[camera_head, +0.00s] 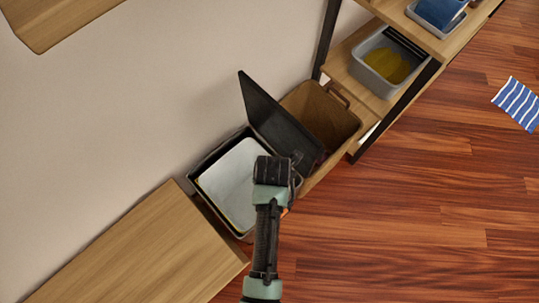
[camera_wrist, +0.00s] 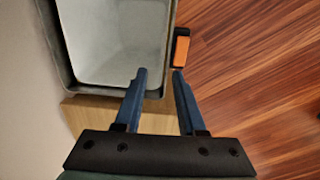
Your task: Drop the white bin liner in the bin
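A dark bin (camera_head: 206,158) stands against the wall with its black lid (camera_head: 272,122) raised. The white bin liner (camera_head: 232,184) shows as a pale, smooth surface inside the bin's rim. In the wrist view the pale liner (camera_wrist: 112,42) fills the inside of the dark rim (camera_wrist: 60,62) at upper left. My gripper (camera_wrist: 159,72) is open, its two blue fingers apart with nothing seen held between them. Its fingertips appear just beside the bin's near corner. In the head view my wrist covers the bin's right side and hides the fingertips.
A brown basket (camera_head: 325,115) stands behind the lid. A wooden surface (camera_head: 150,255) lies at lower left. Shelves at upper right hold a grey tub (camera_head: 372,70) with yellow contents. A striped cloth (camera_head: 517,103) lies on the clear wooden floor (camera_head: 420,215). An orange part (camera_wrist: 181,48) sits beside the bin.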

